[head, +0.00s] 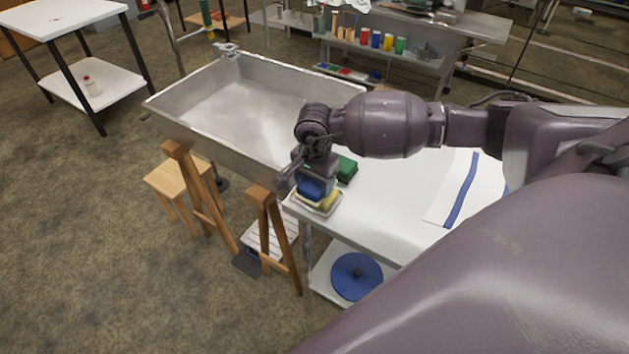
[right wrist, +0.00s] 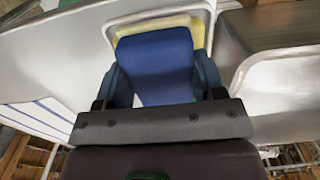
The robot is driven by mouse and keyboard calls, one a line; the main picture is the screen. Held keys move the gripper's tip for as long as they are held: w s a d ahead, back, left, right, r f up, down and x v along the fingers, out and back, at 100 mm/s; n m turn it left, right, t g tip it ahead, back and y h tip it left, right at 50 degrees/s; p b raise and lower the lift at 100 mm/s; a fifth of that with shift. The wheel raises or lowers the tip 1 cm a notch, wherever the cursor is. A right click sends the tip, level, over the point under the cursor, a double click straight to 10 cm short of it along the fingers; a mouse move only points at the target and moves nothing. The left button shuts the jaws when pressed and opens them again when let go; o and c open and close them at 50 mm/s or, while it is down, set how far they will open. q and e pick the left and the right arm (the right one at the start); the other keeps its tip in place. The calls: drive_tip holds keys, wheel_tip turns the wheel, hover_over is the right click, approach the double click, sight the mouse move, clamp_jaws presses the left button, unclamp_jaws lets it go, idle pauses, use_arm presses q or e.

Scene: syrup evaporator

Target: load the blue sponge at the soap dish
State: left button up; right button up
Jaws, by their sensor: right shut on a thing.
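My right gripper (head: 313,181) is shut on the blue sponge (head: 310,189), seen between its fingers in the right wrist view (right wrist: 157,66). The gripper points down at the near left corner of the white table. The soap dish (head: 317,211) lies right below, a pale shallow tray with a yellow sponge (head: 332,201) on it. In the right wrist view the blue sponge covers much of the yellow sponge (right wrist: 150,25) and the dish. I cannot tell whether the blue sponge touches either. My left gripper is not in view.
A green block (head: 347,168) sits on the white table (head: 390,205) just behind the gripper. The large metal pan (head: 235,105) stands close on the left. A cloth with blue stripe (head: 462,190) lies on the right. The table's middle is clear.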

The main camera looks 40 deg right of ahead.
sight(314, 182)
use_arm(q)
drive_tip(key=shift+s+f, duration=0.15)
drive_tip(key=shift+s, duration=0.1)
use_arm(e)
drive_tip(key=shift+r, duration=0.15)
drive_tip(key=shift+r+p, duration=0.4)
drive_tip(key=shift+r, duration=0.75)
drive_tip(key=shift+r+p, duration=0.8)
drive_tip(key=shift+r, duration=0.55)
drive_tip(key=shift+r+p, duration=0.4)
drive_tip(key=shift+r, duration=0.45)
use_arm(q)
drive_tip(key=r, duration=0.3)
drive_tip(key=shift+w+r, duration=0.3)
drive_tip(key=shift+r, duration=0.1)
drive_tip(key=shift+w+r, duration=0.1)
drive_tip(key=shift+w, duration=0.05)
